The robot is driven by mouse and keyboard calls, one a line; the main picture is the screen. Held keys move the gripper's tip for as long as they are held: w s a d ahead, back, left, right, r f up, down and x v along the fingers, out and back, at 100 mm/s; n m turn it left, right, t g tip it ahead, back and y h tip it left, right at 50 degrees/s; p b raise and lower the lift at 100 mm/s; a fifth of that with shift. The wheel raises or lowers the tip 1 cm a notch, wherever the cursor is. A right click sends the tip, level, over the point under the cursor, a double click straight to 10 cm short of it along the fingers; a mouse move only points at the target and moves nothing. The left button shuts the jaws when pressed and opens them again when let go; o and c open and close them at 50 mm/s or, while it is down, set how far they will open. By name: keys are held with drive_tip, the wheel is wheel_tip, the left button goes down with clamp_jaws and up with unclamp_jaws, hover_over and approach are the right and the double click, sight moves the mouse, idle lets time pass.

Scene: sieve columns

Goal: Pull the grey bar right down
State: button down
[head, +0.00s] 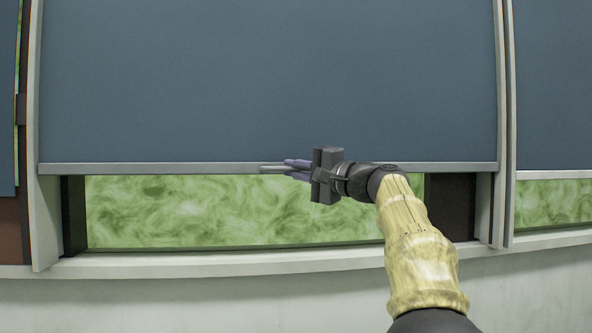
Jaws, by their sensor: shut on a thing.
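The grey bar (150,169) runs along the bottom edge of a blue-grey blind (200,80) in the head view. The blind covers most of the window, and the bar hangs level, above the sill with a gap below it. My gripper (275,168) is at the bar, a little right of its middle, with its fingers pointing left along it. It is shut on the bar. The gripper body and wrist hide part of the bar to the right of the fingers.
Green swirling glass (230,212) shows in the gap under the bar. A pale sill (200,262) runs below it. Pale side rails (45,220) stand at both ends. A second blind (555,90) hangs at the right.

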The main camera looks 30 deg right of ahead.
wheel_tip(320, 180, down, 22)
drive_tip(key=b, duration=2)
drive_tip(key=shift+d, duration=0.15)
drive_tip(key=shift+f, duration=0.2)
drive_tip(key=c, duration=1.5)
unclamp_jaws()
drive_tip(key=shift+w, duration=0.1)
drive_tip(key=shift+r, duration=0.1)
drive_tip(key=p+v, duration=0.2)
drive_tip(key=v, duration=1.5)
drive_tip(key=shift+s, duration=0.25)
drive_tip(key=shift+r, duration=0.1)
